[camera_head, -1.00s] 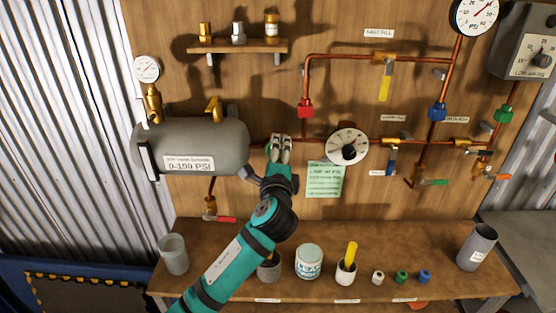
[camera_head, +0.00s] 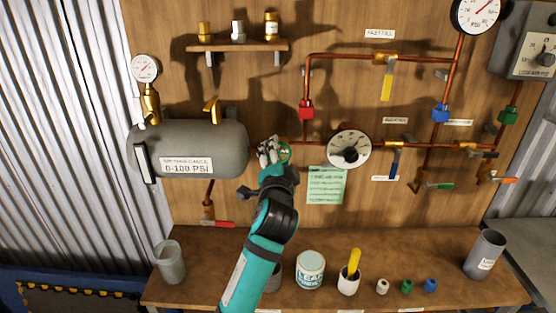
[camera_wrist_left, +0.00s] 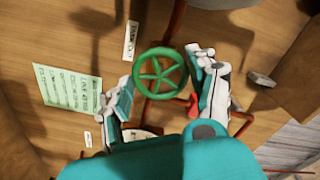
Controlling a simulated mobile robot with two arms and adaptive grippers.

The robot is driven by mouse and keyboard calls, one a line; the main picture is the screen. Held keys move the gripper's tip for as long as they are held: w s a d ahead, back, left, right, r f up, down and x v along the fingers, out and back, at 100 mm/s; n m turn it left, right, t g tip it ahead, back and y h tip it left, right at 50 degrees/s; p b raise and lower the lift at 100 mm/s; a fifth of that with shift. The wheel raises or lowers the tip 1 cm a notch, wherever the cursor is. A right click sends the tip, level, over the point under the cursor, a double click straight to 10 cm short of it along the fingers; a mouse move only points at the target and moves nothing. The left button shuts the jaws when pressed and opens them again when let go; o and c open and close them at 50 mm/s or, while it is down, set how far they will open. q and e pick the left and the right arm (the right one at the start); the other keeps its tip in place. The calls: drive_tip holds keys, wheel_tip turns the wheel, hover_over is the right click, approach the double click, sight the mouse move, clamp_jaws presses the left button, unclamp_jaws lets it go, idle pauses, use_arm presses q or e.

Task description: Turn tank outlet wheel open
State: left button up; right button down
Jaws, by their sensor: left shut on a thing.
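The tank outlet wheel is a small green spoked handwheel (camera_wrist_left: 160,73), seen nearly face-on in the left wrist view. In the head view, part of the wheel (camera_head: 285,153) shows right of my fingers, on the copper pipe between the grey tank (camera_head: 225,148) and the round white dial (camera_head: 348,149). My left gripper (camera_head: 268,152) is at the wheel and shut on it. In the left wrist view, the fingers of the left gripper (camera_wrist_left: 164,86) stand on either side of the rim. The fingers hide part of the wheel in the head view. My right gripper is not in view.
A green note (camera_head: 326,185) hangs right of my wrist. A red-handled valve (camera_head: 218,223) sits below the tank. The workbench (camera_head: 215,270) below holds a tin (camera_head: 310,270), cups and small fittings. A shelf (camera_head: 236,45) is above.

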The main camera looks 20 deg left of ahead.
use_arm(q)
drive_tip(key=shift+n, duration=0.3)
drive_tip(key=o, duration=1.2)
drive_tip(key=shift+c, duration=0.2)
drive_tip(key=v, duration=1.2)
